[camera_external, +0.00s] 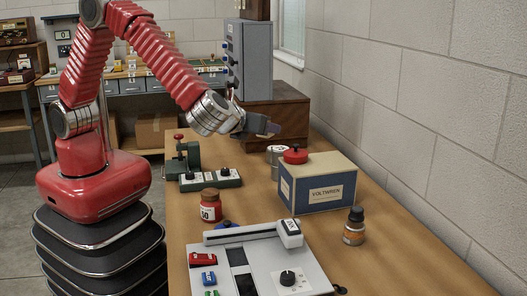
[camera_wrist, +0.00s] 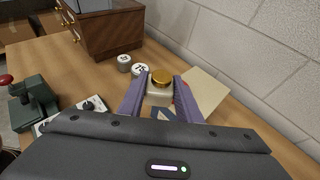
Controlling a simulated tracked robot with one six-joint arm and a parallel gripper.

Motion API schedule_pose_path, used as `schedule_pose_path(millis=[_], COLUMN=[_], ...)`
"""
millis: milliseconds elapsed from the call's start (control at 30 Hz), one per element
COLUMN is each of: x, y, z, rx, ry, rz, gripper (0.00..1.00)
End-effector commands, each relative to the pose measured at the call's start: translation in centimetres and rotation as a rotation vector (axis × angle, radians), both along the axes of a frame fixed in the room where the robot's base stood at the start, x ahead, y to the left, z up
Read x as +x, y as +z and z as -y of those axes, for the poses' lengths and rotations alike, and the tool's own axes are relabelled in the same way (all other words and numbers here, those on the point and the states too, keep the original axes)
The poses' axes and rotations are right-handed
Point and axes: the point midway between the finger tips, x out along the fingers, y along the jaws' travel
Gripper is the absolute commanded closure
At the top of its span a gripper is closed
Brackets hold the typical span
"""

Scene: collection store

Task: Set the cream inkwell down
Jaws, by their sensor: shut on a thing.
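The cream inkwell (camera_wrist: 159,94) has a gold lid and sits between the two fingers of my gripper (camera_wrist: 162,84) in the wrist view. My gripper is shut on it from both sides. In the external view my gripper (camera_external: 266,128) is raised above the wooden table, behind the cream and blue box. The inkwell cannot be made out there. The inkwell's underside is hidden in the wrist view, so any gap below it cannot be told.
The cream and blue box (camera_external: 318,186) has a red-topped item (camera_external: 295,156) on it. Small pale labelled jars (camera_wrist: 140,70) stand near a wooden cabinet (camera_external: 278,112). A green device (camera_external: 210,180), a red jar (camera_external: 210,207), a dark bottle (camera_external: 354,227) and a grey panel (camera_external: 275,258) share the table.

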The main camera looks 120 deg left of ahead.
Motion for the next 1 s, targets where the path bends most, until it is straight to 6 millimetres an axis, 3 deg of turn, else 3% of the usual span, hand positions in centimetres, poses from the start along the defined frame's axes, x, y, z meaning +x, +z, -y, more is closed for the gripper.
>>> schedule_pose_path(millis=[233,767,1000], x=[0.0,-0.1,-0.1], y=[-3.5,-4.6,-8.1], z=[0.1,0.1,0.1], rx=[0.000,0.000,-0.001], ry=[0.000,0.002,0.002], rz=[-0.004,-0.003,-0.007], gripper=[0.93,0.93,0.93])
